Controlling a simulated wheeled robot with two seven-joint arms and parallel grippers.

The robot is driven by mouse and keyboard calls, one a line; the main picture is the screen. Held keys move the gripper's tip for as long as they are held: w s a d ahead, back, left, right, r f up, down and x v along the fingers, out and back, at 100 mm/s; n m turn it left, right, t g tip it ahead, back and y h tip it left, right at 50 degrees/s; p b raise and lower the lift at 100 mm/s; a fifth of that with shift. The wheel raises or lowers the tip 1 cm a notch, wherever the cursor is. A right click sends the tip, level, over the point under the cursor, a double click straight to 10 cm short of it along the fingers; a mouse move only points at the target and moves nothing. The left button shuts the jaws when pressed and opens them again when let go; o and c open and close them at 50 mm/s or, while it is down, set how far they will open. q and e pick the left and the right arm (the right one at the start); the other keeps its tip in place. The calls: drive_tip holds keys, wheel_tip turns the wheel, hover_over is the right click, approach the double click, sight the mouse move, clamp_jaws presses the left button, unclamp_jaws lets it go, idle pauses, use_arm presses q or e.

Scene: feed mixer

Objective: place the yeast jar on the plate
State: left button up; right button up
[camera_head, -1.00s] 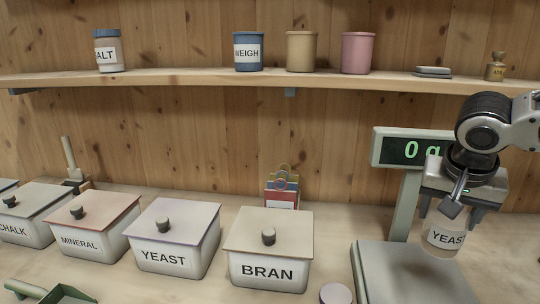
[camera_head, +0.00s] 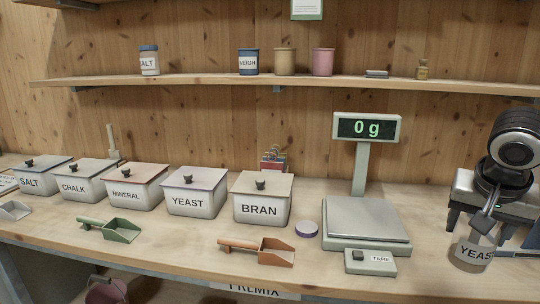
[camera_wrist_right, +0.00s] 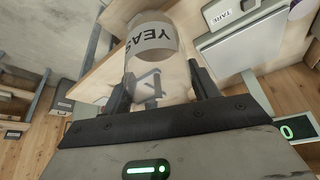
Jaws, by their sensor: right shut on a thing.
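The yeast jar (camera_head: 474,254) is a clear jar with a white YEAST label, at the right in the head view. My right gripper (camera_head: 481,226) is shut on it from above and holds it roughly upright, right of the scale. In the wrist view the jar (camera_wrist_right: 152,40) sits between the fingers of the right gripper (camera_wrist_right: 160,88). The plate (camera_head: 365,217) is the bare grey top of the scale, left of the jar and apart from it. The scale display (camera_head: 366,128) reads 0 g. My left gripper is not in view.
A TARE box (camera_head: 370,261) stands in front of the scale. A round purple-topped thing (camera_head: 307,229) and an orange scoop (camera_head: 262,251) lie to its left. Labelled bins, including BRAN (camera_head: 262,208), line the counter. A shelf (camera_head: 200,82) with several jars runs above.

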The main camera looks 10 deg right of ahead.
drive_tip(key=shift+s+d+f, duration=0.9)
drive_tip(key=shift+s+f, duration=1.25)
drive_tip(key=shift+f, duration=2.75)
drive_tip(key=a+f+n+y, duration=0.1)
drive_tip(key=a+n, duration=0.3)
drive_tip(key=a, duration=0.7)
drive_tip(key=w+a+f+n+t+y, duration=0.1)
drive_tip(key=a+n, duration=0.3)
drive_tip(key=a, duration=0.8)
drive_tip(key=shift+w+f+n+y, duration=0.3)
drive_tip(key=shift+f+y, duration=0.3)
drive_tip(key=shift+f, duration=0.3)
drive_tip(key=shift+a, duration=0.1)
